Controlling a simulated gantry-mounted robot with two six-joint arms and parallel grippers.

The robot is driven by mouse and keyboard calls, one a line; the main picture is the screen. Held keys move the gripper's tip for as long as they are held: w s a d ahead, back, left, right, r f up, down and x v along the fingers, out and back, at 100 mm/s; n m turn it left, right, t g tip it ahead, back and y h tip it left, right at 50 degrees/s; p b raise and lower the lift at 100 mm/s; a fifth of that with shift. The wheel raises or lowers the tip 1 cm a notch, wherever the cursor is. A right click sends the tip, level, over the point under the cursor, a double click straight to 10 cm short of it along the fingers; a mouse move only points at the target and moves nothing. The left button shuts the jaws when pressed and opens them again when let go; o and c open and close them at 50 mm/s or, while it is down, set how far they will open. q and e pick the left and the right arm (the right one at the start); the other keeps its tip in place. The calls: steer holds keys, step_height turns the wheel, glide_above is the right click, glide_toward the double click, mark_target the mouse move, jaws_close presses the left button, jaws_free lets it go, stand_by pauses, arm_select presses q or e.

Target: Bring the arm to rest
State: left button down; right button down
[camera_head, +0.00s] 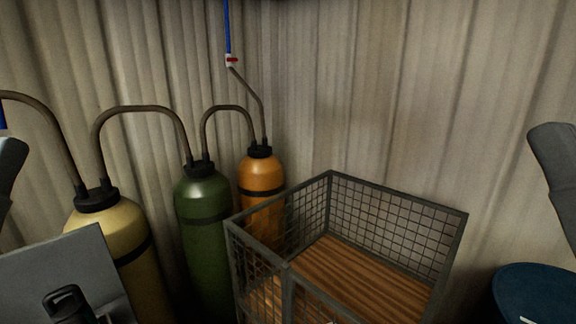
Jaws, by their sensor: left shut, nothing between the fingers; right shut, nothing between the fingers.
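Neither of my grippers shows in the head view. A dark grey part of my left arm (10,165) stands at the left edge, cut off by the frame. A dark grey part of my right arm (557,170) stands at the right edge, also cut off. Both arm parts are apart from everything else in the picture, and their fingers are out of frame.
A wire-mesh cage (398,203) with a wooden floor stands at the centre right. Tan (118,222), green (203,195) and orange (260,172) cylinders stand along the corrugated wall (370,90). A blue drum (540,285) is lower right; a grey panel (50,270) is lower left.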

step_height(320, 180, up, 37)
steer(key=d+h+p, duration=0.2)
steer(key=h+p, duration=0.1)
steer(key=p, duration=3.5)
steer(key=shift+w+d+h, duration=0.15)
steer(key=shift+w+h, duration=0.25)
steer(key=shift+w, duration=0.05)
steer(key=shift+f, duration=0.1)
